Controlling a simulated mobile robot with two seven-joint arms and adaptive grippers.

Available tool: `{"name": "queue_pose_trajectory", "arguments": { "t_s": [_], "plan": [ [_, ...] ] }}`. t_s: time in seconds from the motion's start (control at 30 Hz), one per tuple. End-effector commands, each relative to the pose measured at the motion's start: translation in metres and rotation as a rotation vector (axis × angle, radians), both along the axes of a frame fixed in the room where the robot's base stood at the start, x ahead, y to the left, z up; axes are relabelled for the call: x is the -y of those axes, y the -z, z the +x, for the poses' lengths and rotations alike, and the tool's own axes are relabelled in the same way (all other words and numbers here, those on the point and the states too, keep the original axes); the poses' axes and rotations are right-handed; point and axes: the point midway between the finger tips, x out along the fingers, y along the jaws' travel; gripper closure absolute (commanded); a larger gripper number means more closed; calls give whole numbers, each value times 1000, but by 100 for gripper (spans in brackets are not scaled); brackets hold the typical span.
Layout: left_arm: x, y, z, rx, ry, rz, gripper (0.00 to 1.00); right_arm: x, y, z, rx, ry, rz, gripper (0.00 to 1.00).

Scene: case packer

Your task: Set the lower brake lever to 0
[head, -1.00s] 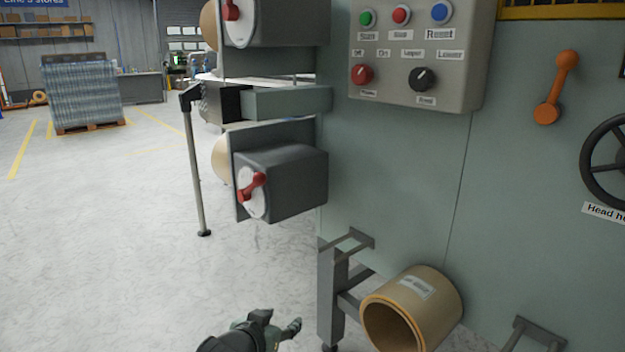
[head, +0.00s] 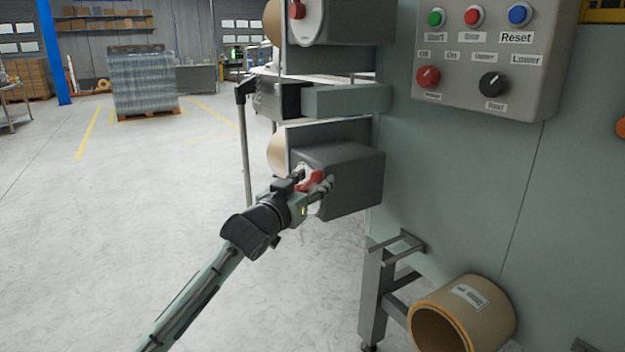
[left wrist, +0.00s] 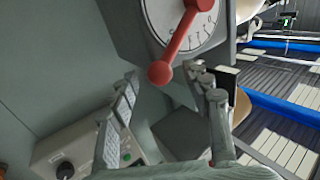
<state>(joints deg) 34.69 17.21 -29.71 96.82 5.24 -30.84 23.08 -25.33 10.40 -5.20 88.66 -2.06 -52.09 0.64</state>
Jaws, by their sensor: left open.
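The lower brake lever (head: 317,179) is red and sits on the dial face of the lower grey brake box (head: 350,180). My left gripper (head: 312,184) is open at the lever and partly covers it and the dial in the head view. In the left wrist view the lever (left wrist: 176,46) is a red bar ending in a round knob, over a white scale dial (left wrist: 205,25) whose numbers I cannot read. There the open fingers of my left gripper (left wrist: 168,100) stand on either side below the knob, with nothing visible between them. My right gripper is not in view.
An upper brake with a red lever (head: 297,9) sits above. A control panel (head: 490,60) with buttons and knobs is at the right. A cardboard core (head: 465,315) rests on a bracket below. A thin post (head: 246,150) stands behind my left arm.

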Motion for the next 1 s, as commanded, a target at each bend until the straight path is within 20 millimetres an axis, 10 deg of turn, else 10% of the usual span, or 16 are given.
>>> {"name": "queue_pose_trajectory", "arguments": {
  "t_s": [0.3, 0.7, 1.0],
  "plan": [
    [1, 0, 4, 0, 0, 0, 51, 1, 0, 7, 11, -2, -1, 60],
    [1, 0, 4, 0, 0, 0, 99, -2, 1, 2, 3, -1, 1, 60],
    [1, 0, 4, -2, 0, -2, 100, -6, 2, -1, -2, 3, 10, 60]
  ]
}}
